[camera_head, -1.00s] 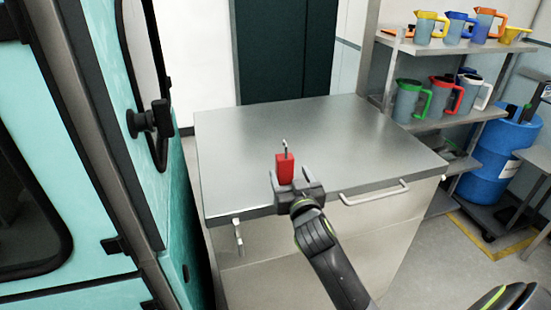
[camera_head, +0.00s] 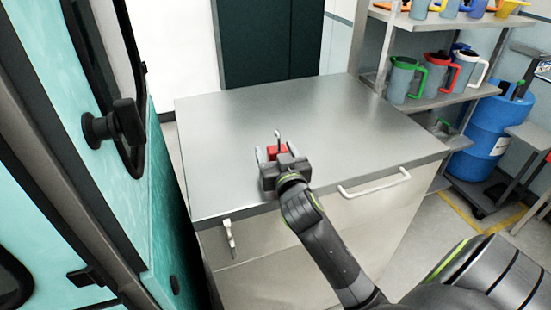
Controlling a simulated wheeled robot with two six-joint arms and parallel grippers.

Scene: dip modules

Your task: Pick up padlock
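The red padlock (camera_head: 277,151) stands upright near the front edge of the steel cabinet top, its grey shackle pointing up. My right gripper (camera_head: 276,155) reaches in from the front. Its two fingers are spread, one to the left and one to the right of the padlock, with narrow gaps showing beside the red body. The lower part of the padlock is hidden behind the gripper. My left gripper is not in view.
The steel cabinet top (camera_head: 310,110) is otherwise bare. A teal cabin with a black door handle (camera_head: 118,124) stands close on the left. Shelves with several jugs (camera_head: 402,80) and a blue barrel (camera_head: 488,135) are on the right.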

